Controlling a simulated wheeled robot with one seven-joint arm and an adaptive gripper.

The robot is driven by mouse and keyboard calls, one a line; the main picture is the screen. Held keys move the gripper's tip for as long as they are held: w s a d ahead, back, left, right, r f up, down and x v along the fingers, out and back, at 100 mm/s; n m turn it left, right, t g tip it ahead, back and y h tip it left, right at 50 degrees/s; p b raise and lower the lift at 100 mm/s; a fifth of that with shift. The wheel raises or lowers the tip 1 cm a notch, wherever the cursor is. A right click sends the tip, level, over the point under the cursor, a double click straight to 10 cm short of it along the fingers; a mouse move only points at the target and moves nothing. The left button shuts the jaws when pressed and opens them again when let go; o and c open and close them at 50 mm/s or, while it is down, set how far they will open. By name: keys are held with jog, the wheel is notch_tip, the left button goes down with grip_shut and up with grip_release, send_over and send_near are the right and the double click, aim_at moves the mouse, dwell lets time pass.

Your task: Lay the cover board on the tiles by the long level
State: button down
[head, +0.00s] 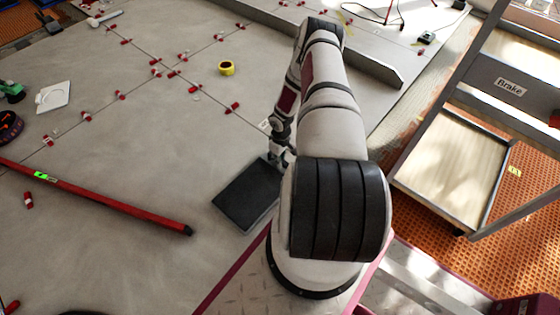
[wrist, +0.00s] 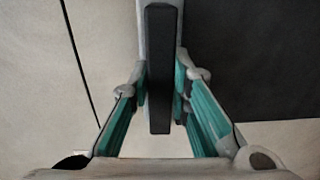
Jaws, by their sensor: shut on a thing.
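The cover board (head: 244,196), a dark grey flat panel, shows in the head view beside my arm, over the pale tiles. A dark panel (wrist: 255,60) also fills the upper right of the wrist view. The long level (head: 105,197) is a red bar with a green vial, left of the board and apart from it. My gripper (wrist: 160,110) is shut on a narrow dark bar between its green fingers, apparently part of the cover board. In the head view my arm largely hides the gripper near the board's far right corner. I cannot tell if the board touches the tiles.
Several red levelling clips (head: 173,73) stand along the tile joints. A yellow tape roll (head: 226,68) lies beyond the board. A white plate (head: 53,96) lies at the left. A grey wheeled cart (head: 455,165) stands on the right. Bare tile lies between level and board.

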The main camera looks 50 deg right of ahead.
jog(key=c, duration=1.5)
grip_release()
